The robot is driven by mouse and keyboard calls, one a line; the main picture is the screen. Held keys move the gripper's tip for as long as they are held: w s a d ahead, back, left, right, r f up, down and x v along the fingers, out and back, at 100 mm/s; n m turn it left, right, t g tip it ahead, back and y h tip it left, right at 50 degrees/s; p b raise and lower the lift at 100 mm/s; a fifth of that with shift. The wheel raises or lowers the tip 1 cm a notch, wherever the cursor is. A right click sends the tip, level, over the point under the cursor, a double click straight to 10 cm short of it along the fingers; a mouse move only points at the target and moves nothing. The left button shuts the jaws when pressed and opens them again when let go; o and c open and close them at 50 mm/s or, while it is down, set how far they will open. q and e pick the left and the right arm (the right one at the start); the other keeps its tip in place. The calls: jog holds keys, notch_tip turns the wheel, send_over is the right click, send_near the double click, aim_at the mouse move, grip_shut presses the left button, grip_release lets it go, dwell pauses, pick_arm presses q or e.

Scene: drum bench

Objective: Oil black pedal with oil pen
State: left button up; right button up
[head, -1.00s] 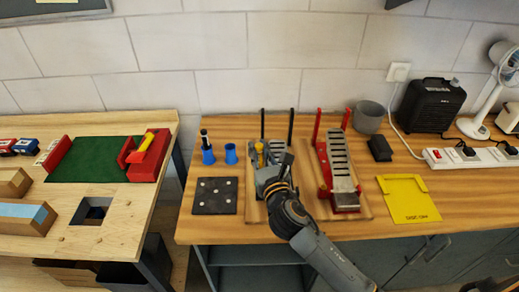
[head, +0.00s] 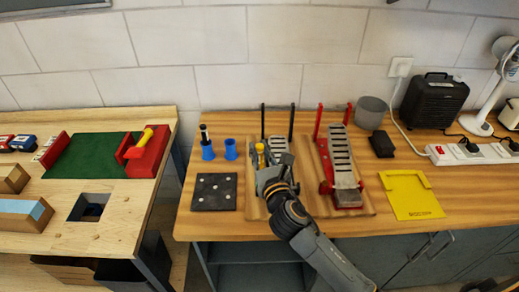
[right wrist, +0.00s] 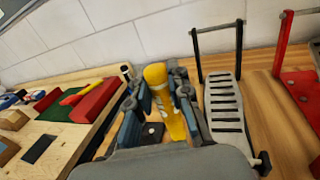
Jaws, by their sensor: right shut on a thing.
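The oil pen (right wrist: 165,95) is yellow and held upright between the fingers of my right gripper (right wrist: 160,105). The gripper is shut on it; in the head view the pen (head: 260,152) shows in front of the gripper's far end (head: 270,168). The black pedal (head: 277,144) has two black posts and a grey slotted footboard. It stands on a wooden base, partly hidden by my right gripper. In the right wrist view the black pedal (right wrist: 225,110) is just right of the pen. I cannot tell whether the pen touches it. My left gripper is not in view.
A red pedal (head: 341,165) stands close on the right. A yellow tray (head: 412,196) lies at right. Bare wood is in front of the tray and pedals.

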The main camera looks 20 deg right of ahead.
jog(key=shift+f+b, duration=0.65)
jog(key=shift+f, duration=0.35)
dwell(0.9)
dwell(0.9)
